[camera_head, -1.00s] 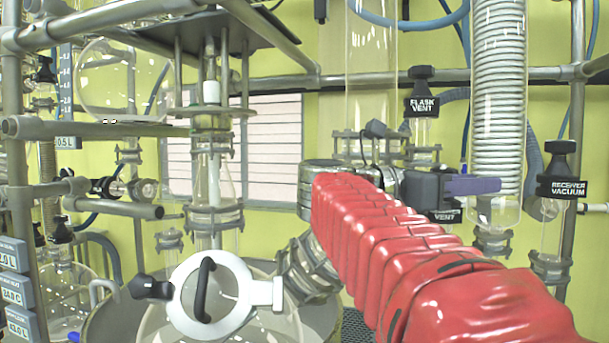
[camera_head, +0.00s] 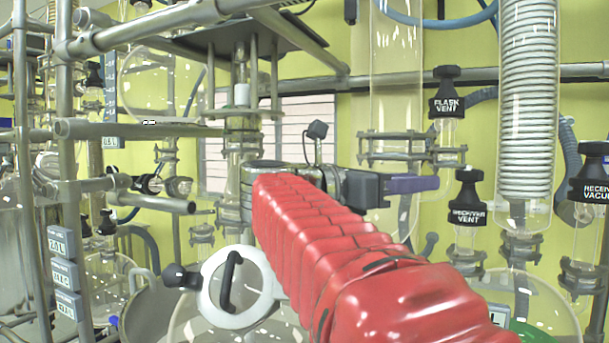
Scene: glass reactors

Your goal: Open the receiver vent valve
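The receiver vent valve (camera_head: 467,198) is a black knob with a white "RECEIVER VENT" label. It stands upright on a clear glass neck, right of centre in the head view. My red-sleeved arm reaches in from the lower right. My gripper (camera_head: 412,184) is dark with a purple finger pointing right, toward the vent knob. In the picture a small gap separates the fingertip from the knob; I cannot judge the distance in depth. The gripper shows from the side, so I cannot tell whether it is open. Nothing visible is held.
The flask vent knob (camera_head: 447,92) stands above and the receiver vacuum knob (camera_head: 591,172) to the right. A coiled glass condenser (camera_head: 527,110) rises behind. Metal frame pipes (camera_head: 130,130) and a glass vessel with a white lid (camera_head: 236,288) are at the left and below.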

